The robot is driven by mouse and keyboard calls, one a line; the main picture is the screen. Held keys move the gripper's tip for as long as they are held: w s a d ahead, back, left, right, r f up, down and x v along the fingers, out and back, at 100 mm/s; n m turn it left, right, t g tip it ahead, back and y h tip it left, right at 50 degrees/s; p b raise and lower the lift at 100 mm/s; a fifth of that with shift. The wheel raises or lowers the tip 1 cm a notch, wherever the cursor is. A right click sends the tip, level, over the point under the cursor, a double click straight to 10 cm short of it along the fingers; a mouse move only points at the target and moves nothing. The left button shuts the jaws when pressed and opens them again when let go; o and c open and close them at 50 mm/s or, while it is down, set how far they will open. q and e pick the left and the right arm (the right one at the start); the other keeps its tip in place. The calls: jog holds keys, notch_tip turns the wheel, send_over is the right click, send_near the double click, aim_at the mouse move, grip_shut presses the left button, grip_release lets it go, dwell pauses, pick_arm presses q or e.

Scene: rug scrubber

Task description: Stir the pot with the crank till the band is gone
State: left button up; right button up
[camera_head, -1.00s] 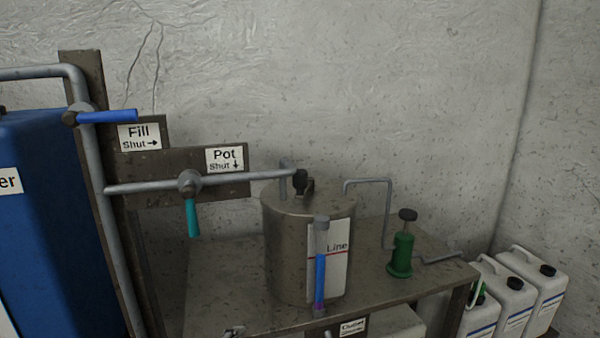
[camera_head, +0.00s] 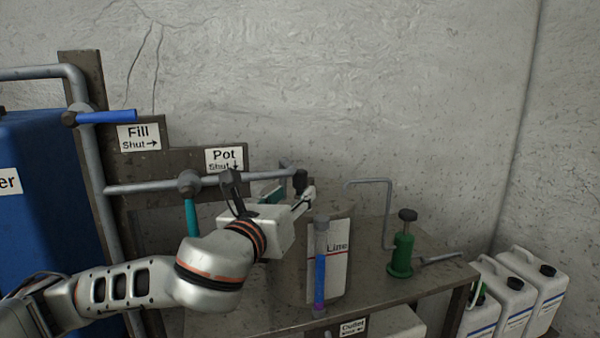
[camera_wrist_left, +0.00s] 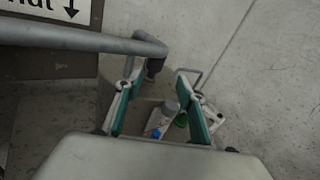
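The metal pot (camera_head: 292,275) stands on the bench behind my left arm, its lid mostly hidden. The crank's black knob (camera_head: 301,181) shows above the lid, by my left gripper (camera_head: 288,191). In the left wrist view my left gripper (camera_wrist_left: 158,76) is open, teal pads apart. The black knob (camera_wrist_left: 154,67) appears between the fingertips, nearer the left finger; I cannot tell whether they touch. A sight tube (camera_head: 320,265) on the pot's front holds blue liquid, with a purple band (camera_head: 319,310) at its bottom. My right gripper is not in view.
The pot pipe (camera_head: 145,188) with a teal valve handle (camera_head: 191,218) runs close to my left gripper. A blue valve handle (camera_head: 107,117) is above left. A green pump (camera_head: 401,252) stands right of the pot. White jugs (camera_head: 535,280) stand at far right.

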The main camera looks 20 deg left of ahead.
aim_at(297, 174)
pick_arm(q)
jog(key=shift+m, duration=0.7)
jog(key=w, duration=0.2)
jog(key=w+r, duration=0.1)
jog(key=w, duration=0.2)
jog(key=w+r, duration=0.1)
jog(key=w, duration=0.2)
jog(key=shift+a+r, duration=0.15)
jog(key=shift+a, duration=0.2)
grip_shut()
